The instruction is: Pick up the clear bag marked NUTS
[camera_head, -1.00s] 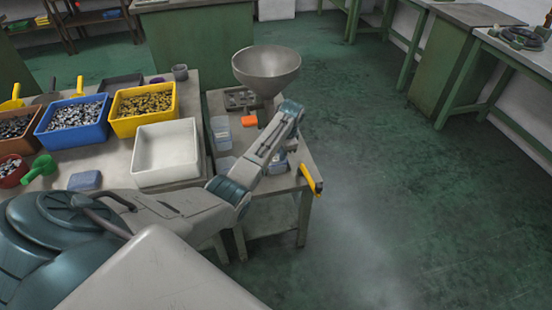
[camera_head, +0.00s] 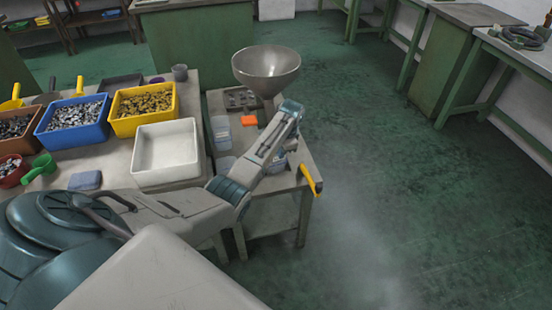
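Small clear, bluish bags lie on the small side table (camera_head: 262,213). One bag (camera_head: 221,127) is at its left edge, another bag (camera_head: 225,165) is nearer, and a third pale item (camera_head: 278,163) is partly hidden behind my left forearm. No marking is readable, so I cannot tell which is NUTS. My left arm comes in from the left and reaches up over the side table; its wrist end with the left gripper (camera_head: 290,112) is above the table. The fingers cannot be made out. My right gripper is not in view.
A metal funnel (camera_head: 266,68) stands at the back of the side table, near an orange item (camera_head: 249,120). A yellow-handled thing (camera_head: 311,179) is at its right edge. A blue bin (camera_head: 73,122), yellow bin (camera_head: 143,108) and white bin (camera_head: 166,153) fill the left bench. Floor at right is clear.

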